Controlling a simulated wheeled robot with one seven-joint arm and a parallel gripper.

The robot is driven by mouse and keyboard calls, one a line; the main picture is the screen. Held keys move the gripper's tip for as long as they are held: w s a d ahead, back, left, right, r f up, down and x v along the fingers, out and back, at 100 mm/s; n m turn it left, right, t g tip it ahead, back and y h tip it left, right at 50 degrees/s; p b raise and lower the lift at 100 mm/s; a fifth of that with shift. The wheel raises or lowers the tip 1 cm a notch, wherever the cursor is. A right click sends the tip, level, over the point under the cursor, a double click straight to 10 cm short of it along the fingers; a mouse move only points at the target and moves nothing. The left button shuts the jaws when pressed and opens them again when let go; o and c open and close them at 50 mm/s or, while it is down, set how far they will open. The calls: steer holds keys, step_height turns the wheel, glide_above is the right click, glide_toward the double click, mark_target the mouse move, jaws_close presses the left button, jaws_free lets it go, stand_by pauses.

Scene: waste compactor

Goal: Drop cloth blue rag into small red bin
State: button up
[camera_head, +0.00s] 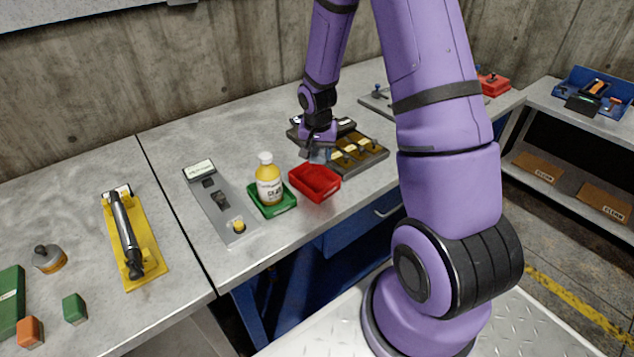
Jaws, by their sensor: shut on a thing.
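The small red bin (315,184) stands on the grey workbench, right of a green bin. It is an open tray and its visible inside looks empty. My gripper (318,150) points down just behind the red bin, near a dark tray with yellowish parts. It is shut on the blue rag (317,157), of which only a small pale blue patch shows below the fingers. The rest of the rag is hidden by the gripper. I cannot tell whether the rag touches the bench or the bin's rear edge.
A grey plate (221,204) lies further left. The dark tray (356,158) is close on the right. My arm hides part of the bench.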

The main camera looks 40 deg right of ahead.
steer(key=shift+f, duration=0.15)
steer(key=o, duration=1.1)
steer(key=shift+o, duration=0.2)
steer(key=r, duration=0.6)
steer(key=a+r, duration=0.1)
steer(key=r, duration=0.3)
steer(key=shift+s, duration=0.4)
steer(key=shift+r, duration=0.35)
